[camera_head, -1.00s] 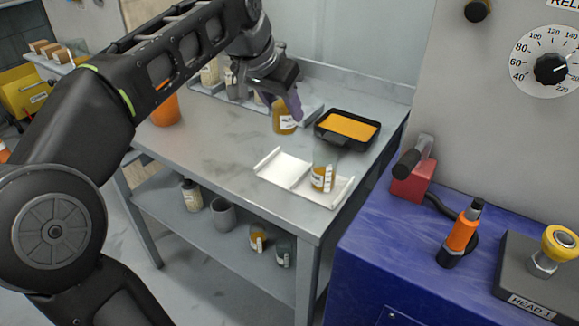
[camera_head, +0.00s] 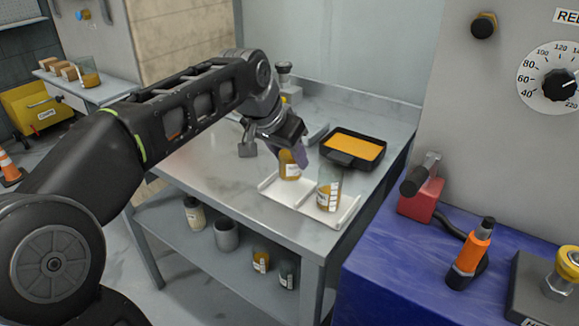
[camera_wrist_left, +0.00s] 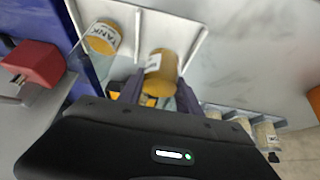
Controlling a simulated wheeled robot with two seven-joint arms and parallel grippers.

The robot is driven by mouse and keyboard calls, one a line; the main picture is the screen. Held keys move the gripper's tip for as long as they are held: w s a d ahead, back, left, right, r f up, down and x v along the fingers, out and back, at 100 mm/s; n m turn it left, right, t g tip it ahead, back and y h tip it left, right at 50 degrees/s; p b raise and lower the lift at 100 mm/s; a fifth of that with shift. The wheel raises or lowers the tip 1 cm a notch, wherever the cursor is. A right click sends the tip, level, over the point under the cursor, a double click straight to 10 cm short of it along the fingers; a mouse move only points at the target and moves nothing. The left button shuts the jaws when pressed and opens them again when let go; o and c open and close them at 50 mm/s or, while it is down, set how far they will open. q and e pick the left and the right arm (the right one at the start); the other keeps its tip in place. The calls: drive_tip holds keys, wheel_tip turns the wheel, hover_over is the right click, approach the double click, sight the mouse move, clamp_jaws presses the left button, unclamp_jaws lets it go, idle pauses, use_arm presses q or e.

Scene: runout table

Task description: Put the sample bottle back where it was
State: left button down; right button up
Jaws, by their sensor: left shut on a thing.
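My left gripper (camera_head: 297,154) is shut on a sample bottle (camera_head: 290,168) with amber contents and a white label. The bottle is at the left part of the white two-part tray (camera_head: 268,187); I cannot tell whether it touches the tray floor. In the left wrist view the held bottle (camera_wrist_left: 160,70) sits between the fingers (camera_wrist_left: 158,92), over the white tray (camera_wrist_left: 139,28). A second amber bottle (camera_head: 328,196) stands in the tray's right part; its label reads TANK in the wrist view (camera_wrist_left: 102,39). My right gripper is not in view.
A black pan of orange material (camera_head: 352,149) stands behind the tray. The grey table (camera_head: 225,178) has clear room left of the tray. Bottles and a grey cup (camera_head: 226,235) stand on the lower shelf. A blue machine with a red block (camera_head: 421,194) is at right.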

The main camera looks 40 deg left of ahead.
sight(290, 167)
use_arm(q)
drive_tip(key=shift+f, duration=1.4)
drive_tip(key=shift+f+b, duration=0.25)
drive_tip(key=shift+b, duration=0.1)
drive_tip(key=c, duration=0.8)
unclamp_jaws()
drive_tip(key=shift+r, duration=0.1)
drive_tip(key=shift+c, duration=0.2)
drive_tip(key=shift+r, duration=0.1)
